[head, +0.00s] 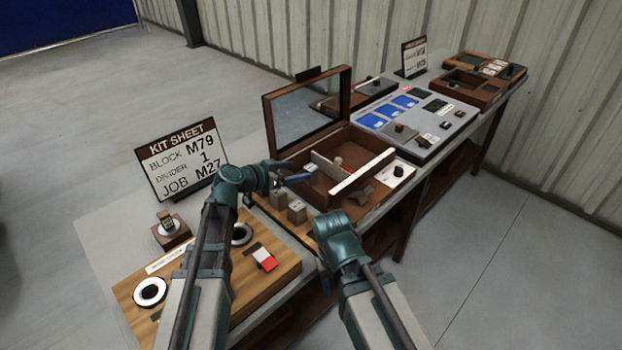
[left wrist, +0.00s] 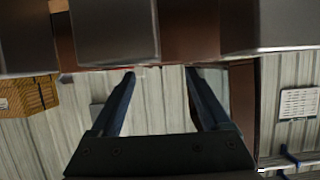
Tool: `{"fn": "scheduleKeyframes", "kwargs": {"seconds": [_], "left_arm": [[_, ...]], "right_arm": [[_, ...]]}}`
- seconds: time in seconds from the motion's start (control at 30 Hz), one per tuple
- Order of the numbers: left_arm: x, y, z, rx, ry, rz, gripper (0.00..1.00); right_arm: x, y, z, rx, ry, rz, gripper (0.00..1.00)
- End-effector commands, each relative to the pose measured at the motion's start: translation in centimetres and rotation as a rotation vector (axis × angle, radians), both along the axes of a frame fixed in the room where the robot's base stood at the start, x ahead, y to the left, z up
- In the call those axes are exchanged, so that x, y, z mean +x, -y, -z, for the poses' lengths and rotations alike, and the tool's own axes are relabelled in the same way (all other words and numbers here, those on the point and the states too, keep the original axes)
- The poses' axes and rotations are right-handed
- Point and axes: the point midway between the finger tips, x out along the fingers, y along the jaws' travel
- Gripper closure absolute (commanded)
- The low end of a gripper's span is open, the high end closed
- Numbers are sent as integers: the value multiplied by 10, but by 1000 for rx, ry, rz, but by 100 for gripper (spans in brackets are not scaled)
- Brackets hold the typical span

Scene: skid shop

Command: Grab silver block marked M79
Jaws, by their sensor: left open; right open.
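Two silver-grey blocks stand side by side on the wooden board in front of the open box: the left block (head: 278,198) and the right block (head: 297,212). No M79 mark is readable on either. My left gripper (head: 293,180) is open and empty, just above and beside these blocks. In the left wrist view my left gripper (left wrist: 160,74) has its fingers apart, with grey block faces (left wrist: 112,32) close beyond the tips along the top edge. My right gripper (head: 322,265) is low at the bench's front edge, its fingers mostly hidden by its wrist.
A kit sheet sign (head: 180,160) reads block M79, divider 1, job M27. The open brown box (head: 325,200) has a raised lid and a white divider strip (head: 362,172). A wooden board (head: 275,285) holds round pieces and a red-white piece. A grey tray (head: 425,150) stands farther right.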

Motion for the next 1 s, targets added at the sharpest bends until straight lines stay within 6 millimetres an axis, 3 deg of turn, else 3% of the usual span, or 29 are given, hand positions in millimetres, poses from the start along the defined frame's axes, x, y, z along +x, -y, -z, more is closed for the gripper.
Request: {"fn": "scheduleKeyframes", "kwargs": {"seconds": [0.27,0.6,0.83,1.0], "left_arm": [[6,4,4,0,0,0,20],[35,31,23,1,0,1,20],[35,32,22,1,-1,0,20],[35,32,22,1,-1,0,51]], "right_arm": [[0,0,4,0,0,0,50],[0,0,23,0,0,0,50],[0,0,22,0,0,0,50],[0,0,22,0,0,0,50]]}}
